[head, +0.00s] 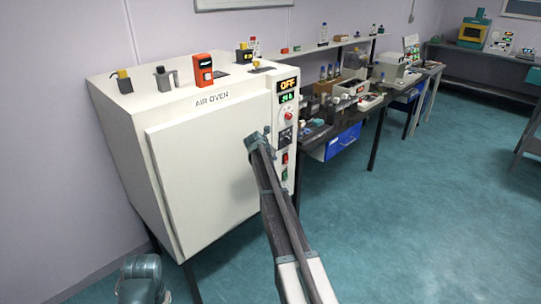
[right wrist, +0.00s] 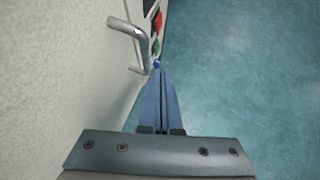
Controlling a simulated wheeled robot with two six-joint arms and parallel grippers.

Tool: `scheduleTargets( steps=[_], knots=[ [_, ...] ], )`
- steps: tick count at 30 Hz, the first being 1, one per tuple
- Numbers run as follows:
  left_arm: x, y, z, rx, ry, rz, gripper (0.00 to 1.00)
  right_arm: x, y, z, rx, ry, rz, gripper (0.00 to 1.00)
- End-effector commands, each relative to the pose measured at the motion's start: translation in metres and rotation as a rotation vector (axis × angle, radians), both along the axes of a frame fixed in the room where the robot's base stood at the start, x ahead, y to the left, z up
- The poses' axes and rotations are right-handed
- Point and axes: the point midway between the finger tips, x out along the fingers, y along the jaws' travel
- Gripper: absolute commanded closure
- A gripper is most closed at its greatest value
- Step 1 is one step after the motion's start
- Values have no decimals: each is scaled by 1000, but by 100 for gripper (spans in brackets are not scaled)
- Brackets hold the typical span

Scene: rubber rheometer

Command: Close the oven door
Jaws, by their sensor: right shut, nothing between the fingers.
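The white air oven (head: 115,125) stands at the left on dark legs. Its large flat door (head: 200,165) lies over the front, flush or nearly so; I cannot tell whether a small gap remains at its edge. My right gripper (head: 257,142) is in front of the door's right side, beside the control panel. In the right wrist view, the gripper (right wrist: 158,70) is shut and empty, its tips just right of the metal door handle (right wrist: 128,30). Contact between them is not clear.
The control panel (head: 287,105) has a lit display and buttons. Small tools and an orange device (head: 203,70) sit on the oven top. A cluttered bench (head: 345,110) with a blue drawer (head: 342,142) stands to the right. The teal floor (head: 410,230) is open.

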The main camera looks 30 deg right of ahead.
Motion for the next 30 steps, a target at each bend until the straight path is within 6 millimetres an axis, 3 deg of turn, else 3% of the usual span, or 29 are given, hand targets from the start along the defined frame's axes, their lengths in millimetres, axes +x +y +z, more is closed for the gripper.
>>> scheduleTargets(
  steps=[1, 12, 26, 29, 30],
  knots=[
    [0, 0, 13, 0, 0, 1, 100, -8, 0, 13, 0, 0, 1, 100],
    [0, 0, 58, 0, 0, 0, 100, -52, -13, 57, 1, 0, 1, 100],
    [0, 0, 60, 0, 0, 0, 100, -59, -14, 59, 4, -1, -1, 100],
    [0, 0, 60, 0, 0, 0, 100, -65, 7, 56, 45, -24, -35, 100],
    [0, 0, 60, 0, 0, 0, 100, -71, 24, 54, 77, -42, -62, 100]
  ],
)
